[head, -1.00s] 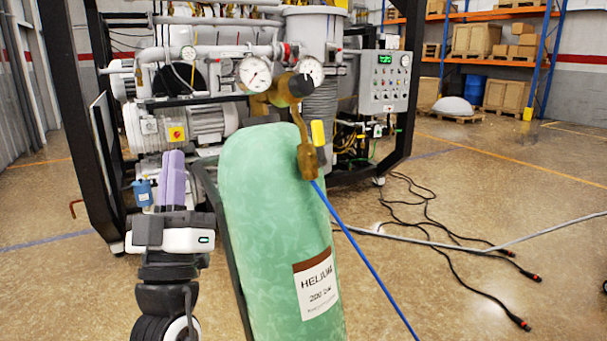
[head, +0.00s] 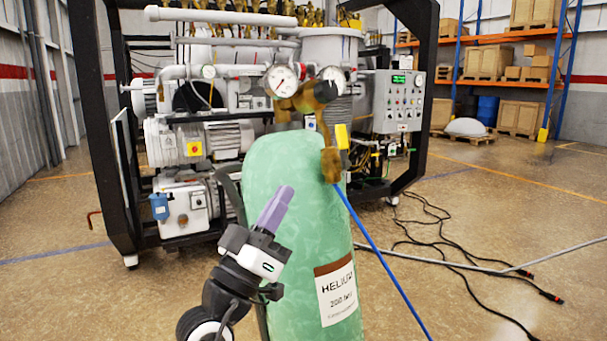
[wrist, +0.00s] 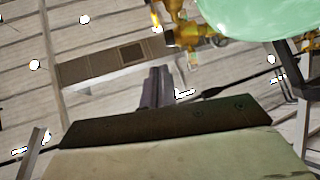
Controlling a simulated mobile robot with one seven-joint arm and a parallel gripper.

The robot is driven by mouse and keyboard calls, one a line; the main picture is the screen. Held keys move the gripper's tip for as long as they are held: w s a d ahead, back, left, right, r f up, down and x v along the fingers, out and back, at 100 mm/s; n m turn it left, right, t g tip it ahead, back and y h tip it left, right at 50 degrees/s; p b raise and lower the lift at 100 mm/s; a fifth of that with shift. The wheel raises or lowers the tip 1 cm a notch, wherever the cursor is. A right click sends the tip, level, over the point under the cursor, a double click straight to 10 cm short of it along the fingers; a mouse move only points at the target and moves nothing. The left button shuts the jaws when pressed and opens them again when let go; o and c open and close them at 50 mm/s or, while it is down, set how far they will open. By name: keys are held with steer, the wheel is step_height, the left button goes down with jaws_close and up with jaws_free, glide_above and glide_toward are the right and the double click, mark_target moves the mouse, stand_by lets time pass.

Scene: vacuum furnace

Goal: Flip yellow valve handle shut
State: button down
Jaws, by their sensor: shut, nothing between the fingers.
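The yellow valve handle (head: 342,136) sits at the top right of the green helium cylinder (head: 290,200), beside the brass regulator fitting (head: 331,164) where the blue hose joins. My gripper (head: 275,208), with purple fingers, is shut and empty. In the head view it appears in front of the cylinder's left side, left of and below the handle, tilted up to the right. In the wrist view the fingers (wrist: 157,87) point up, with brass fittings (wrist: 195,35) and the green cylinder (wrist: 265,15) at the upper right. A small yellow part (wrist: 155,15) shows there; I cannot tell if it is the handle.
Two pressure gauges (head: 283,80) stand on the regulator above the cylinder. The furnace frame (head: 428,90) and its pumps are behind. A blue hose (head: 385,265) runs down to the right, and black cables (head: 440,240) lie on the floor. The floor at left is open.

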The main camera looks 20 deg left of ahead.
mark_target(336, 131)
steer(key=p+x, duration=0.1)
steer(key=x, duration=0.3)
steer(key=w+d+f+p+x, duration=0.1)
steer(key=p+x, duration=0.1)
steer(key=x, duration=0.2)
steer(key=p+x, duration=0.2)
steer(key=x, duration=0.2)
steer(key=shift+w+d+f, duration=0.2)
steer(key=shift+f, duration=0.25)
